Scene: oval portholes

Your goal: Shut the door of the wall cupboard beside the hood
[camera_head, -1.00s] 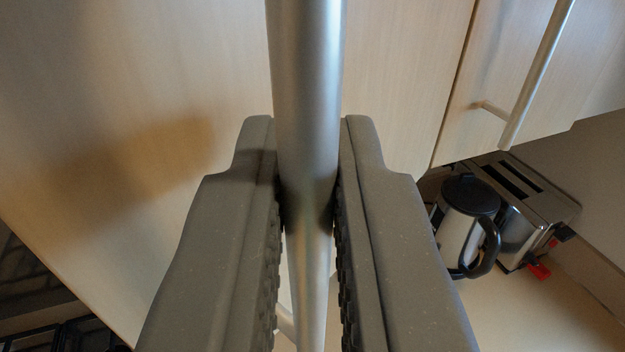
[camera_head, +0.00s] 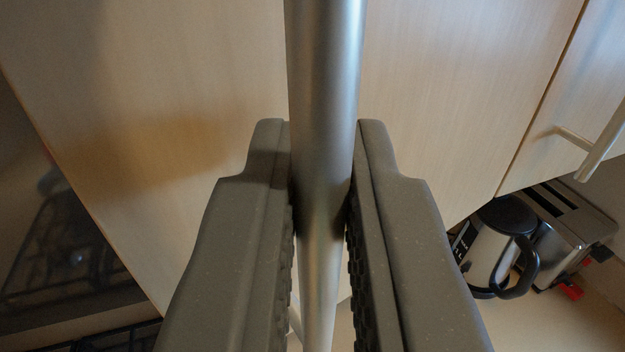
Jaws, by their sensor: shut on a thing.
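The pale wood cupboard door (camera_head: 440,90) fills the middle of the view, with its left edge running down to the lower left. Its metal bar handle (camera_head: 322,80) stands upright in front of it. My gripper (camera_head: 323,190) is shut on this handle, one finger on each side of the bar. A gap shows between this door and the neighbouring one at the right, but I cannot tell from this view how far the door stands open. The hood is not clearly seen.
At the right is a neighbouring cupboard door with its own bar handle (camera_head: 600,145). Below it, a kettle (camera_head: 497,245) and a toaster (camera_head: 575,225) stand on the pale counter (camera_head: 590,315). At the left, a dark hob area with grates (camera_head: 60,255) shows.

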